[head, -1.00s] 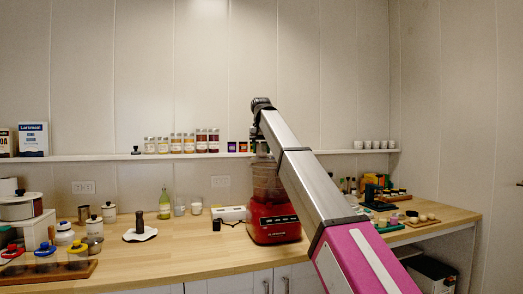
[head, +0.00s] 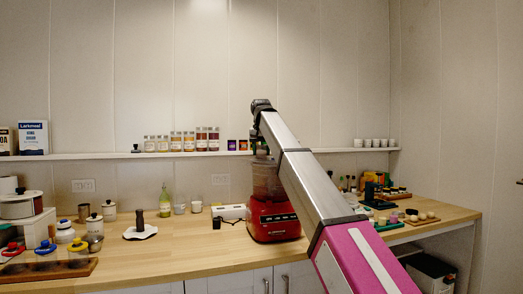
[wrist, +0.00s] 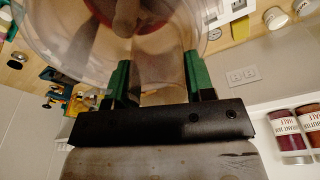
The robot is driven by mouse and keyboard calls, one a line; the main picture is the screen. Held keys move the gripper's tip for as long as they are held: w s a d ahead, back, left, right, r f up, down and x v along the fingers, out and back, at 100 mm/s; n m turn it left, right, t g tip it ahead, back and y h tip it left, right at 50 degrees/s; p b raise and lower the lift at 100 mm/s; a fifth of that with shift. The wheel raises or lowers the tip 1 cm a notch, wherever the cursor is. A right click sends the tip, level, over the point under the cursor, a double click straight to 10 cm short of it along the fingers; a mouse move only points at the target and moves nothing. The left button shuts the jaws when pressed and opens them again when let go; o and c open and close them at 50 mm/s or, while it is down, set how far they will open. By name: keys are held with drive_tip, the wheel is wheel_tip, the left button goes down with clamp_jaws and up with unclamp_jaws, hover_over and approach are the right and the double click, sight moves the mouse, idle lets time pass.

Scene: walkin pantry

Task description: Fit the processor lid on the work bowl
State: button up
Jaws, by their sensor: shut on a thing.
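The food processor has a red base (head: 272,222) on the wooden counter, with a clear work bowl (head: 267,182) upright on it. My gripper (head: 261,148) is at the top of the bowl, pointing down, partly hidden by my arm. In the wrist view, the green fingers of my gripper (wrist: 160,85) are shut on the clear feed tube (wrist: 160,72) of the processor lid. The lid's round clear rim (wrist: 50,55) lies over the bowl. A reddish ring and a brown central part show through the clear plastic. I cannot tell whether the lid is seated or just above the rim.
A wall shelf (head: 100,157) with several jars (head: 190,141) runs close behind my gripper. A white box (head: 229,212) and a green bottle (head: 165,201) stand left of the processor. Several small items crowd the counter at right. Bare counter (head: 190,250) lies at front left.

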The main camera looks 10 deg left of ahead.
drive_tip(key=shift+f, duration=0.35)
drive_tip(key=o, duration=1.1)
drive_tip(key=shift+o, duration=0.2)
wheel_tip(320, 180, up, 7)
drive_tip(key=s, duration=0.1)
drive_tip(key=shift+r, duration=0.2)
drive_tip(key=shift+s+d, duration=0.1)
drive_tip(key=shift+s, duration=0.05)
